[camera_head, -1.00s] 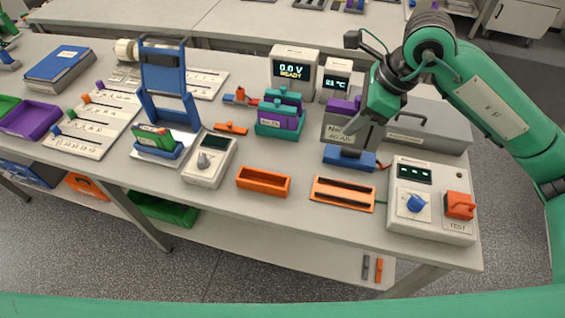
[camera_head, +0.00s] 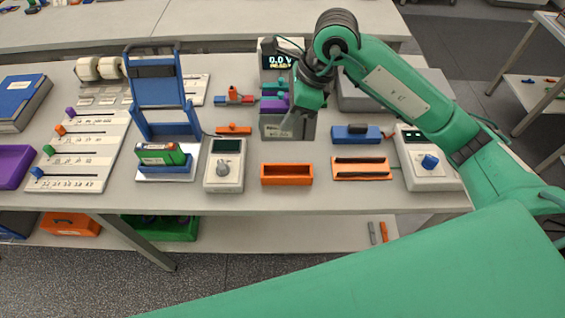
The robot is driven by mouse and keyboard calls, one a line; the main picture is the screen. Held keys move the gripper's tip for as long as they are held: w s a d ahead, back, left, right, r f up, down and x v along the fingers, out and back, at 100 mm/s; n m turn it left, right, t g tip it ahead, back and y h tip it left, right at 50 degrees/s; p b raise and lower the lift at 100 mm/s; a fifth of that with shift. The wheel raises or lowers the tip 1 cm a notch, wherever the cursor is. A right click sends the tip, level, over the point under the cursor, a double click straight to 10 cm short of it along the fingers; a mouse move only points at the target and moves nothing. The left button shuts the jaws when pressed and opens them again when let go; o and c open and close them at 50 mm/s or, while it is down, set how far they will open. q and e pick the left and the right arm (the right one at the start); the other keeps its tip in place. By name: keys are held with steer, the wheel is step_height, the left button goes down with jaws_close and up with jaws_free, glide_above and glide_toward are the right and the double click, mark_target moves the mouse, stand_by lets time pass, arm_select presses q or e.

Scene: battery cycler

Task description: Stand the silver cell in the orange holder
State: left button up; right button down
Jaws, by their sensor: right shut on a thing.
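The silver cell (camera_head: 292,127) is a grey upright block with a label low on its front. My right gripper (camera_head: 297,101) is shut on its top part, and the arm comes in from the upper right. The cell appears held above the table, behind the orange holder (camera_head: 287,181). The orange holder is an open, empty rectangular box near the table's front edge. The cell and the holder are apart. The fingertips are partly hidden by the gripper body. My left gripper is not in view.
A tester (camera_head: 413,176) is at the right. A teal holder (camera_head: 271,87) is partly hidden behind the cell.

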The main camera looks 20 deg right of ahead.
step_height(320, 180, down, 16)
steer(key=p, duration=0.4)
steer(key=shift+f, duration=0.35)
steer(key=shift+f, duration=0.1)
steer(key=shift+f, duration=0.15)
steer(key=c, duration=1.2)
jaws_free()
steer(key=shift+o, duration=0.2)
